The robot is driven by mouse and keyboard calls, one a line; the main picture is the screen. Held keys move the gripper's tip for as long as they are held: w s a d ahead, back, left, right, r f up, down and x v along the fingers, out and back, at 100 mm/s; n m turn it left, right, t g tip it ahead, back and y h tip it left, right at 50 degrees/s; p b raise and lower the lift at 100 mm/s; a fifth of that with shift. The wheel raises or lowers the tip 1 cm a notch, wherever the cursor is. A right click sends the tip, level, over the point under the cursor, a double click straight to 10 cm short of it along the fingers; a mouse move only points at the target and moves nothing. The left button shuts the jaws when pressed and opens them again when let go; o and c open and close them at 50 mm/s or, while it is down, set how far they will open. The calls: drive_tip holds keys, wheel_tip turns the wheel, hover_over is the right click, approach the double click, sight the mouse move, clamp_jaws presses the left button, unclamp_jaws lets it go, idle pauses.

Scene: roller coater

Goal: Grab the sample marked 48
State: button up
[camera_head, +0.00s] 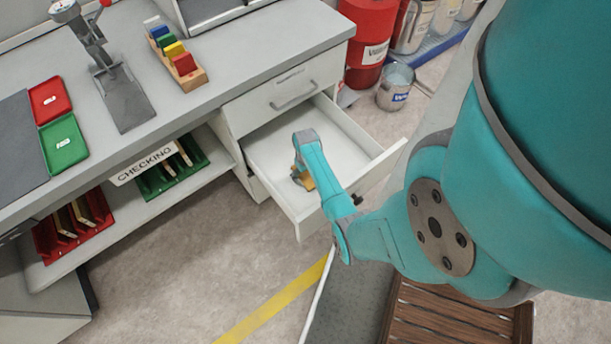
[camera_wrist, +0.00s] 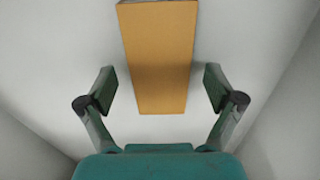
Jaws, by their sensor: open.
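An orange-yellow block (camera_wrist: 158,45) lies on the white floor of the open drawer (camera_head: 378,165). In the wrist view it runs from the top edge down between my fingers, with no number visible on the face I see. A small bit of yellow (camera_head: 309,183) shows beside my gripper in the head view. My gripper (camera_wrist: 160,88) is open, with one finger on each side of the block's lower part and a gap on both sides. In the head view my gripper (camera_head: 299,174) is inside the drawer, partly hidden by my arm.
The drawer walls surround my gripper. Above is a closed drawer (camera_head: 290,88) under the grey bench. The bench holds a rack of coloured blocks (camera_head: 175,57), a red tray (camera_head: 50,99) and a green tray (camera_head: 63,144). A red drum (camera_head: 369,40) and a bucket (camera_head: 395,88) stand right.

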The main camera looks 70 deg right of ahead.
drive_tip(key=c, duration=1.3)
drive_tip(key=shift+r, duration=0.15)
